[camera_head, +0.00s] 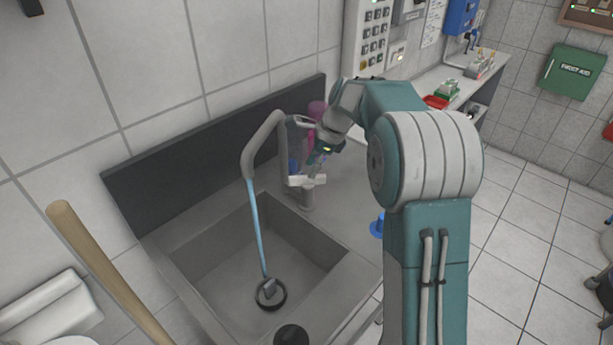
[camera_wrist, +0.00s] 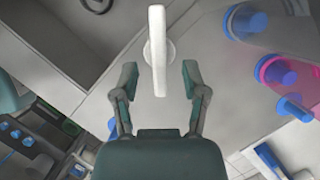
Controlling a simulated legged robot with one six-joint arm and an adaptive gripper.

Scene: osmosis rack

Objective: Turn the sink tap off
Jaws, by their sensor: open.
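The grey sink tap (camera_head: 262,137) arches over the basin in the head view. A blue stream of water (camera_head: 257,230) runs from its spout down to the drain. Its pale lever handle (camera_head: 307,181) sits low on the tap, and in the wrist view the white lever (camera_wrist: 157,50) points toward my gripper. My gripper (camera_wrist: 159,75) is open there, with one finger on each side of the lever's near end and visible gaps on both sides. In the head view my gripper (camera_head: 319,158) is just above the lever, partly hidden by my arm.
The sink basin (camera_head: 205,262) lies left of the tap. Bottles with blue caps, one of them pink (camera_wrist: 275,72), stand on the counter close to the right of my gripper. A wooden handle (camera_head: 105,270) rises at the front left. The wall is behind the tap.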

